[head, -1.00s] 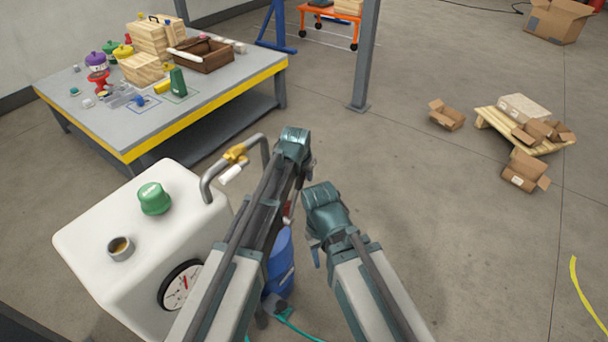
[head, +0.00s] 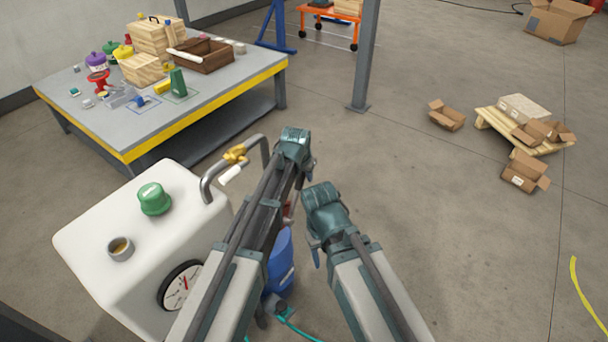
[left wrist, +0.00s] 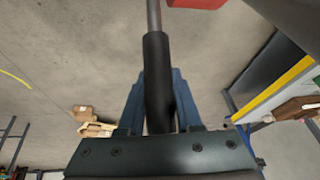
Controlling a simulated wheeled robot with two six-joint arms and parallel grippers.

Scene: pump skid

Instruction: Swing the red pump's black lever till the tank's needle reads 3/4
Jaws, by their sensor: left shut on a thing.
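The black lever (left wrist: 156,60), a black grip on a grey rod, runs upright through the left wrist view. My left gripper (left wrist: 158,90) is shut on this grip, with a blue finger on either side. A red part (left wrist: 197,3), likely of the pump, shows at the top edge there. In the head view my left arm hides most of the pump and lever. The white tank (head: 95,235) stands at lower left. Its round gauge (head: 176,293) has a red needle and is partly covered by my arm; the exact reading is too small to tell. My right gripper (head: 316,256) hangs beside the left, its jaws unclear.
A green cap (head: 154,199), a grey cup-like fitting (head: 120,249) and a bent pipe (head: 212,180) are on the tank. A blue drum (head: 282,265) stands beside my left arm. A cluttered workbench (head: 150,130) is behind.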

